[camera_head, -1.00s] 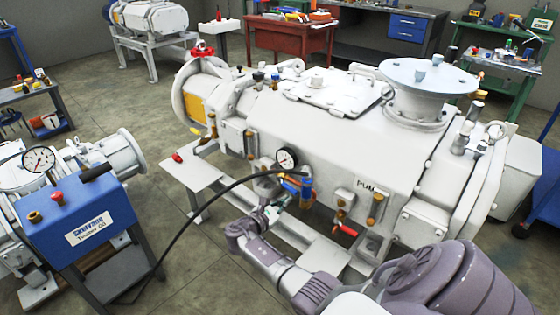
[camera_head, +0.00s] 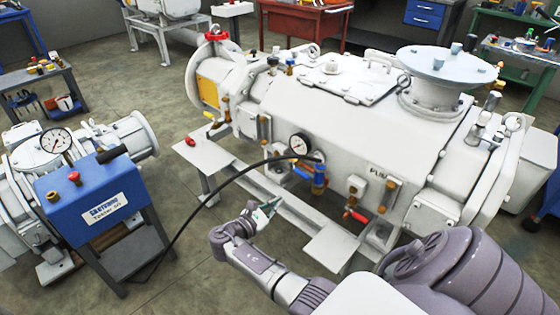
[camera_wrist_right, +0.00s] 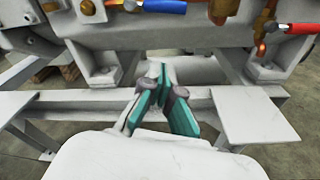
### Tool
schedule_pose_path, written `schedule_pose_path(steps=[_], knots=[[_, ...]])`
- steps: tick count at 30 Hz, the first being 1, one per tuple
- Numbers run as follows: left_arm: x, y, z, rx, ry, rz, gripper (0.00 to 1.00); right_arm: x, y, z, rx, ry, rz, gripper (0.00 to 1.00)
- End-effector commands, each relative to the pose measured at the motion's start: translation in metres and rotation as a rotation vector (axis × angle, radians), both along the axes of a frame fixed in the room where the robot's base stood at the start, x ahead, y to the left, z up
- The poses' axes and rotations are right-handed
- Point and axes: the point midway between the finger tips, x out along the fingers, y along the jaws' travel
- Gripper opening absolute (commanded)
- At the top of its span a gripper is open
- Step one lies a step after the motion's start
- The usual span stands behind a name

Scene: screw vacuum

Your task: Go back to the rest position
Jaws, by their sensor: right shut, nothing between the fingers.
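My right gripper (camera_head: 270,207) is shut and empty, in front of and below the white pump (camera_head: 340,130) in the head view. In the right wrist view, its green-padded fingers (camera_wrist_right: 164,88) come together over the pump's frame. The blue handle also shows at the top of the right wrist view (camera_wrist_right: 165,6). My left gripper is not in view.
The blue tester box (camera_head: 95,200) stands on a dark stand at left, and the hose hangs between it and the pump. The white frame beam (camera_head: 290,200) runs below the pump. A red-handled valve (camera_head: 356,215) sticks out at the pump's front. Open floor (camera_head: 200,270) lies left of my arm.

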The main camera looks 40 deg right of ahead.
Motion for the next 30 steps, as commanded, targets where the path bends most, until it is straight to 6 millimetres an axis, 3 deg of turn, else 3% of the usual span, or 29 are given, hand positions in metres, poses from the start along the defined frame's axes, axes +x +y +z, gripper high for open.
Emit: schedule_pose_path(steps=[14,17,20,23,27,30], knots=[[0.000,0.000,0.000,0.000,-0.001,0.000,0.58,0.000,0.000,-0.001,0.001,0.000,0.000,0.00],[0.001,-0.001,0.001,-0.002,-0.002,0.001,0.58,-0.005,0.001,-0.012,0.032,-0.008,0.006,0.00],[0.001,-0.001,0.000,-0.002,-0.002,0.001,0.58,-0.022,0.007,-0.048,0.141,-0.043,0.019,0.00],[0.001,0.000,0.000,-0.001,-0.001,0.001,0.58,-0.052,0.022,-0.104,0.335,-0.117,0.018,0.00],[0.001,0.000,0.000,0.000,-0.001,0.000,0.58,-0.110,0.061,-0.185,0.672,-0.263,-0.057,0.00],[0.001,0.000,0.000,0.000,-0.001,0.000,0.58,-0.151,0.093,-0.225,0.885,-0.370,-0.157,0.00]])
